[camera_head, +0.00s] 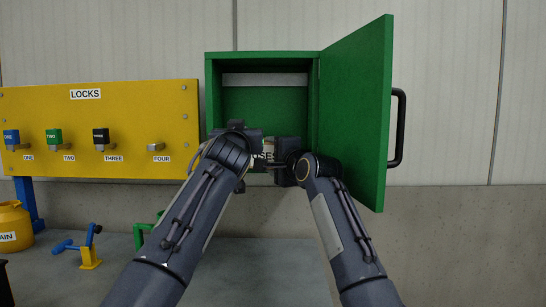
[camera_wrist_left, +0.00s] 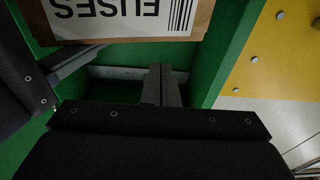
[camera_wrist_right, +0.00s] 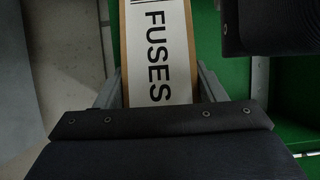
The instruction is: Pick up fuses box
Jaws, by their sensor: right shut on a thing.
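The fuses box (camera_head: 262,155) is low in the green cabinet's opening, mostly hidden behind my grippers in the head view. Its white FUSES label (camera_wrist_right: 158,50) shows large in the right wrist view, and the box's edge and barcode show at the top of the left wrist view (camera_wrist_left: 130,18). My right gripper (camera_wrist_right: 160,88) is shut on the fuses box, with one finger on each side of it. My left gripper (camera_wrist_left: 162,80) has its fingers together, empty, close beside the box.
The green cabinet (camera_head: 213,95) has its door (camera_head: 355,110) swung open to the right, with a black handle. A yellow LOCKS panel (camera_head: 130,120) is at the left. A yellow container (camera_head: 14,228) and a small blue-and-yellow part (camera_head: 88,255) stand on the grey surface below.

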